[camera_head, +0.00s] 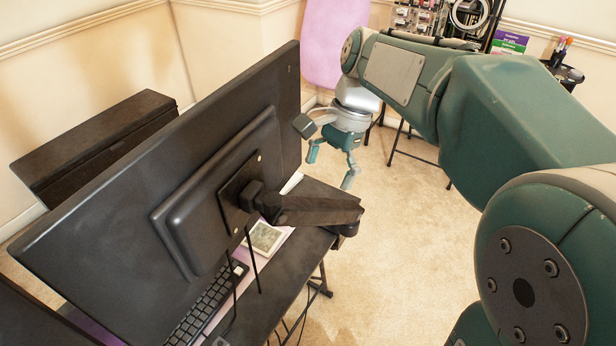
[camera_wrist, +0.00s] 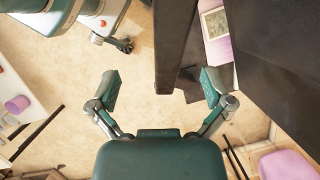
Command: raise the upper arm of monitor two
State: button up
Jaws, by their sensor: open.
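A large black monitor (camera_head: 150,180) shows its back in the head view. A mount plate (camera_head: 238,195) joins it to a thick black monitor arm (camera_head: 315,208) that reaches right to a joint over the desk edge. No label tells which monitor is number two. My gripper (camera_head: 331,169) is open and empty beyond the monitor's right edge, apart from the monitor arm. In the wrist view, my gripper (camera_wrist: 160,88) has its fingers spread wide. A long dark bar (camera_wrist: 172,45) shows between them; whether it is the monitor's edge or the arm is unclear.
The black desk (camera_head: 285,285) holds a keyboard (camera_head: 207,305) and a small framed picture (camera_head: 265,238). Thin cables hang below the mount. A dark edge of another object is at lower left. A pink panel (camera_head: 335,40) and a rack stand behind. Carpet right of the desk is clear.

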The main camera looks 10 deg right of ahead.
aim_at(311, 202)
jog(key=shift+w+a+f+m+g, duration=0.1)
jog(key=shift+w+m+g, duration=0.05)
jog(key=shift+w, duration=0.4)
jog(key=shift+w+a+m+g, duration=0.1)
jog(key=shift+w+m+g, duration=0.05)
jog(key=shift+w, duration=0.4)
jog(key=x, duration=1)
jog(key=shift+s+a+f, duration=0.2)
jog(key=shift+a+f, duration=0.05)
jog(key=shift+f, duration=0.05)
jog(key=shift+d, duration=0.1)
jog(key=c, duration=1.3)
